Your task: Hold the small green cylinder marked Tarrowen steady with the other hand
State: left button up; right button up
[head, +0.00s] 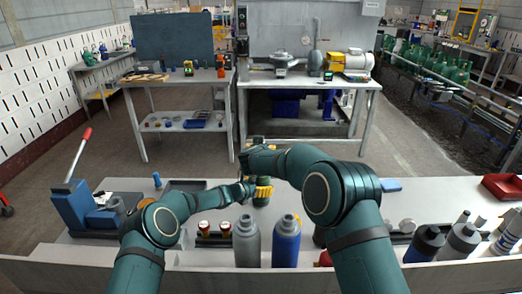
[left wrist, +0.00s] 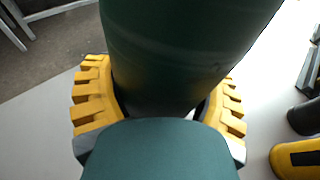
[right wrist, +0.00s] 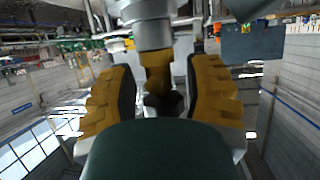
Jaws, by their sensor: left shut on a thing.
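The small green cylinder (head: 262,201) stands at the middle of the near bench, clasped by my left gripper (head: 263,190). In the left wrist view the dark green cylinder (left wrist: 180,45) fills the space between the yellow fingers. Its marking cannot be read. My right gripper (head: 251,153) is just above and behind the cylinder, beyond my right forearm. In the right wrist view its yellow fingers are apart, with a brass-coloured fitting (right wrist: 157,75) in line with the gap and room beside it. Whether the right gripper touches the cylinder is hidden.
A grey bottle (head: 246,243) and a blue bottle (head: 286,243) stand close in front, nearer me. Two small red-topped gauges (head: 204,229) sit to their left. A blue lever press (head: 75,205) is at far left, a red tray (head: 503,186) at far right.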

jog(key=shift+r, duration=1.25)
jog(key=shift+f, duration=1.3)
grip_shut()
